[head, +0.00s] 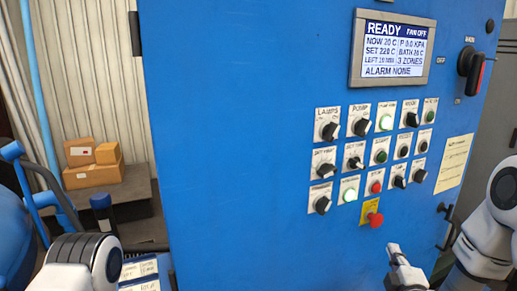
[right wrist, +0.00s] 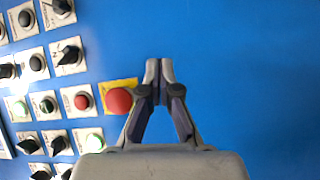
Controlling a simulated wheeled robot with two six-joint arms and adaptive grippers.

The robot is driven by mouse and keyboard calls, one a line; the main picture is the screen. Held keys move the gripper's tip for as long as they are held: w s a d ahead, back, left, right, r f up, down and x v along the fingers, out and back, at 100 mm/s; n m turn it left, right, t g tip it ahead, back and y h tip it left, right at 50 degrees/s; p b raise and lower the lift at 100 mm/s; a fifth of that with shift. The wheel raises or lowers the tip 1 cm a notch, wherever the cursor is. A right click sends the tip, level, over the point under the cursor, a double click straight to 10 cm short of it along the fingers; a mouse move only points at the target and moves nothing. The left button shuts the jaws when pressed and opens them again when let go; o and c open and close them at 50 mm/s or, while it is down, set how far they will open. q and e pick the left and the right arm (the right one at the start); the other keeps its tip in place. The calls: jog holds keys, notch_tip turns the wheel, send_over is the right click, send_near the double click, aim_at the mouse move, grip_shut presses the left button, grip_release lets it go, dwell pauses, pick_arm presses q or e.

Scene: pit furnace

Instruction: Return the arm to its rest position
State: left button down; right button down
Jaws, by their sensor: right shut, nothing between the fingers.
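My right gripper (head: 393,249) is at the lower right of the head view, in front of the blue cabinet (head: 235,140). It is below the red mushroom button (head: 375,219) on its yellow plate. In the right wrist view the gripper (right wrist: 159,62) is shut with its fingertips together and nothing between them. Plain blue panel lies behind the tips, and the red button (right wrist: 119,101) is to their left, apart from them in the picture. My right arm comes in from the right edge. My left gripper is not visible.
The panel carries rows of knobs and buttons (head: 380,123), some lit green. The display (head: 393,48) reads READY, FAN OFF, ALARM NONE. A rotary switch (head: 473,70) and a door handle (head: 446,227) are at right. Cardboard boxes (head: 92,175) stand at left.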

jog(key=s+a+f+g+y+b, duration=0.1)
jog(key=s+a+f+g, duration=0.15)
jog(key=f, duration=0.55)
jog(key=s+a+f+g+y, duration=0.1)
jog(key=s+a+f+g, duration=0.15)
jog(key=f, duration=0.55)
jog(key=s+a+f+m+g+b, duration=0.3)
jog(key=s+f+g, duration=0.4)
jog(key=s+f, duration=0.9)
jog(key=s+a+f+m+g+y+p, duration=0.1)
jog(key=s+f+m+g, duration=0.1)
jog(key=s+m+g, duration=0.4)
jog(key=s+m, duration=0.5)
jog(key=s, duration=0.3)
jog(key=shift+f+m, duration=0.35)
jog(key=shift+m, duration=0.05)
jog(key=shift+a, duration=0.1)
